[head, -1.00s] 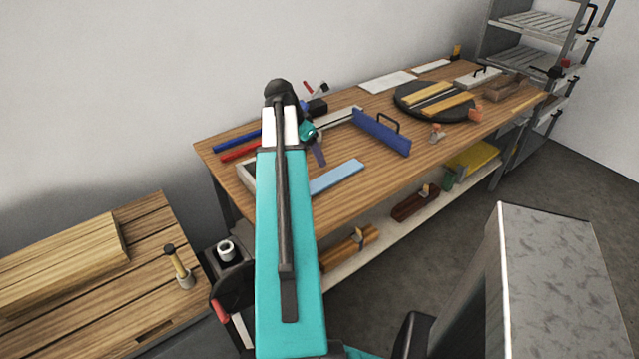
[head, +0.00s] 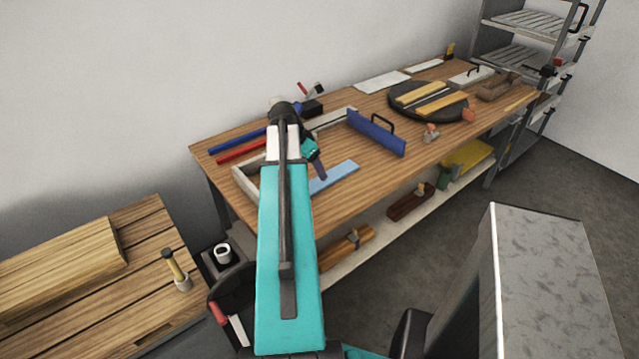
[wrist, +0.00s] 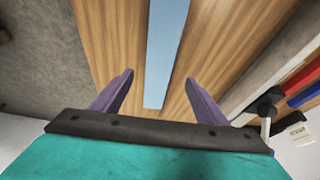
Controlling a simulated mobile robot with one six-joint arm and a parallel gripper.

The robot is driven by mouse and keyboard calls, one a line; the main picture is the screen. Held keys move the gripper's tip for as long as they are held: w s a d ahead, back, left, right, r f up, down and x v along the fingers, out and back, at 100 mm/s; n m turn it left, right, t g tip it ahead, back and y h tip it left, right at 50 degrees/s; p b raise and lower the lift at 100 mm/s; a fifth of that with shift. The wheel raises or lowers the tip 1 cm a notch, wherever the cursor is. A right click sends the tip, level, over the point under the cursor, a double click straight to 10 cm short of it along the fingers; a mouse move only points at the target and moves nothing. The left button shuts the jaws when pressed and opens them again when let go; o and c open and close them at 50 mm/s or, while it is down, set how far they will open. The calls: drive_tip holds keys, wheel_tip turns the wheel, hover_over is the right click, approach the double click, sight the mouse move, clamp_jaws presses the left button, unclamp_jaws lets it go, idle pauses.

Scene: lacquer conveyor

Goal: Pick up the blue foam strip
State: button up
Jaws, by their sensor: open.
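The blue foam strip (head: 336,176) is light blue and lies flat on the wooden workbench, its left end partly hidden by my arm in the head view. In the wrist view the strip (wrist: 166,50) runs from the top edge down between the fingers, its near end short of the gripper's dark crossbar. My gripper (wrist: 158,95) is open, with a purple finger on each side of the strip's line and gaps on both sides. In the head view my gripper (head: 319,170) is beside the strip's left part; one purple finger shows. I cannot tell its exact height above the bench.
A grey frame (head: 240,178) and red (head: 242,151) and blue (head: 237,139) bars lie left of and behind my gripper. A dark blue handled board (head: 376,133) stands behind the strip. A black round plate (head: 428,108) with wooden strips is farther right. Bare bench lies right of the strip.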

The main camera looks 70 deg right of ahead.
sight(320, 182)
drive_tip(key=shift+x, duration=0.95)
drive_tip(key=shift+f, duration=0.1)
drive_tip(key=shift+p+x, duration=1.25)
drive_tip(key=shift+x, duration=1.2)
drive_tip(key=shift+a, duration=0.15)
drive_tip(key=c, duration=1.1)
drive_tip(key=shift+r+b, duration=0.85)
drive_tip(key=shift+r, duration=0.7)
drive_tip(key=s+a+b, duration=0.1)
drive_tip(key=s+a, duration=0.1)
drive_tip(key=s, duration=0.2)
drive_tip(key=s+a+r+b, duration=0.1)
drive_tip(key=s+a, duration=0.2)
drive_tip(key=s, duration=0.2)
drive_tip(key=s+a+b, duration=0.2)
drive_tip(key=s, duration=0.2)
drive_tip(key=shift+s+a+r, duration=0.25)
drive_tip(key=shift+a+r, duration=0.1)
drive_tip(key=shift+a, duration=0.05)
drive_tip(key=shift+s+a, duration=0.1)
drive_tip(key=shift+s, duration=0.05)
